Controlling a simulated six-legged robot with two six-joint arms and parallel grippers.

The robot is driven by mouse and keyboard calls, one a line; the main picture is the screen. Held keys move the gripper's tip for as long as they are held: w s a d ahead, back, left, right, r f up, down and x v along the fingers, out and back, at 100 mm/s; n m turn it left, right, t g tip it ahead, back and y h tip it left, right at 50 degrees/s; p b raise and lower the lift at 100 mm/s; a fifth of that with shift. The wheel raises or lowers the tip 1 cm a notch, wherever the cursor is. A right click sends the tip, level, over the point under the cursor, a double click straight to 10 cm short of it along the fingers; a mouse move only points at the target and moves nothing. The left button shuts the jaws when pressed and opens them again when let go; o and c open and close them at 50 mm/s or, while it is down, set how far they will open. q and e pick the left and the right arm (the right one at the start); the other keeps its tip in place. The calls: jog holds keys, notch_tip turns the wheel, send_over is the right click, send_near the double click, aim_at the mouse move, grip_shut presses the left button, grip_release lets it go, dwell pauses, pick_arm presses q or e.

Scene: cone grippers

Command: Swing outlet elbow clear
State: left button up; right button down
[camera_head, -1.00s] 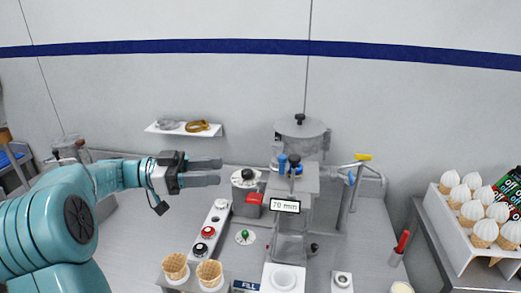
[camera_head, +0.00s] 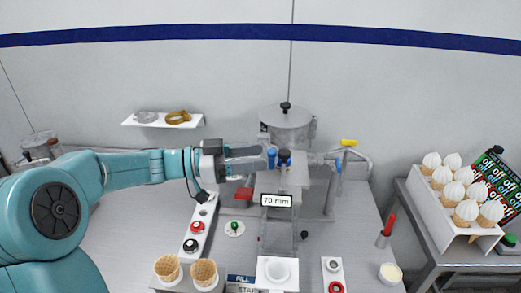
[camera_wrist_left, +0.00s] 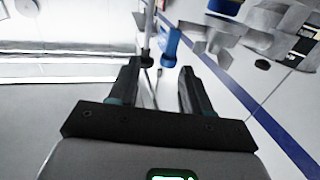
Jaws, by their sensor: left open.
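My left gripper (camera_head: 262,159) reaches in from the left at the machine's top, its fingers apart and pointing right. In the left wrist view the open fingers (camera_wrist_left: 158,72) have a blue handle (camera_wrist_left: 172,45) just beyond and between their tips; nothing is held. A pipe with a bend (camera_head: 358,156) and a yellow lever (camera_head: 348,142) stands to the right; which part is the outlet elbow is unclear. My right gripper is out of view.
Empty cones (camera_head: 204,272) stand in front. A rack of filled cones (camera_head: 435,215) is at right.

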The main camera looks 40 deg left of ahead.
aim_at(267, 148)
pick_arm(q)
jog(key=shift+w+d+f, duration=0.1)
jog(key=shift+w+f, duration=0.05)
jog(key=shift+w, duration=0.45)
jog(key=shift+w+d+f, duration=0.1)
jog(key=shift+w+f, duration=0.05)
jog(key=shift+w, duration=0.4)
jog(key=shift+w+d+f, duration=0.1)
jog(key=shift+w+d, duration=0.05)
jog(key=shift+w, duration=0.15)
jog(key=shift+d, duration=0.2)
jog(key=shift+s+d+r, duration=0.1)
jog(key=shift+s+r, duration=0.15)
jog(key=shift+s, duration=0.25)
jog(key=shift+w+a+f, duration=0.15)
jog(key=shift+w+a, duration=0.15)
grip_shut()
jog(key=shift+d, duration=0.2)
jog(key=shift+a, duration=0.1)
